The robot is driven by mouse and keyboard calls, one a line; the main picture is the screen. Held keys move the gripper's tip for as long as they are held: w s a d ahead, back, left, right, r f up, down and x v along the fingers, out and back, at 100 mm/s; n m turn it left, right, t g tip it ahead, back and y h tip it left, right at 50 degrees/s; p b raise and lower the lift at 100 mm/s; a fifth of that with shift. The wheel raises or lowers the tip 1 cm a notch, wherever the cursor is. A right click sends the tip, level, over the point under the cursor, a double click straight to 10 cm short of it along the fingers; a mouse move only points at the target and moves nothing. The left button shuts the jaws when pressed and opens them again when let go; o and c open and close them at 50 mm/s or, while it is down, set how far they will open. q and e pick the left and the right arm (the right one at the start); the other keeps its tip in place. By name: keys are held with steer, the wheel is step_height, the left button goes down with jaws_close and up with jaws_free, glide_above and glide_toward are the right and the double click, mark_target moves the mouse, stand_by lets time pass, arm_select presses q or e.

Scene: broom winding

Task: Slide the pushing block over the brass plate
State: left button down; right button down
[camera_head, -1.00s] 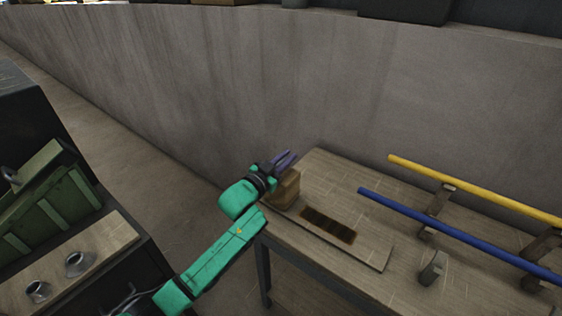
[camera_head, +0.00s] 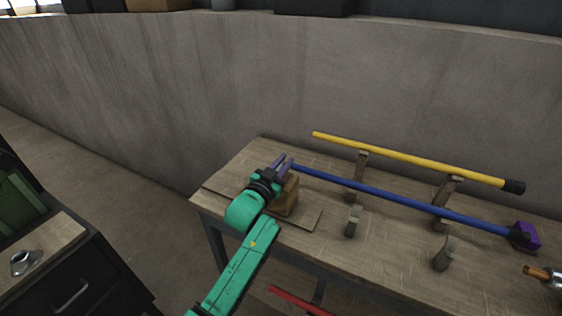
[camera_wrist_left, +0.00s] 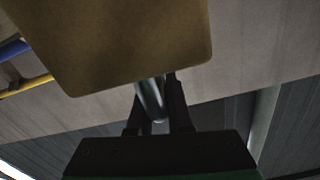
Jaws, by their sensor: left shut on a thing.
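My left gripper (camera_head: 283,165) is at the block's far-left side. In the left wrist view, the block (camera_wrist_left: 135,40) fills the top, and the left fingers (camera_wrist_left: 158,98) are shut on a metal rod beneath it, which appears to be its handle. The brass plate is not visible; the block and my left arm cover that part of the board.
A blue pole (camera_head: 400,200) and a yellow pole (camera_head: 410,160) lie on wooden supports to the right. Short grey-topped posts (camera_head: 353,221) stand near the front edge. A red bar (camera_head: 298,300) shows below the table. A wall stands behind.

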arm_select(q)
steer(key=shift+d, duration=0.2)
steer(key=c, duration=0.8)
jaws_free()
steer(key=shift+c, duration=0.2)
steer(key=b+v, duration=0.1)
steer(key=v, duration=1.3)
steer(key=shift+s, duration=0.3)
steer(key=shift+a, duration=0.1)
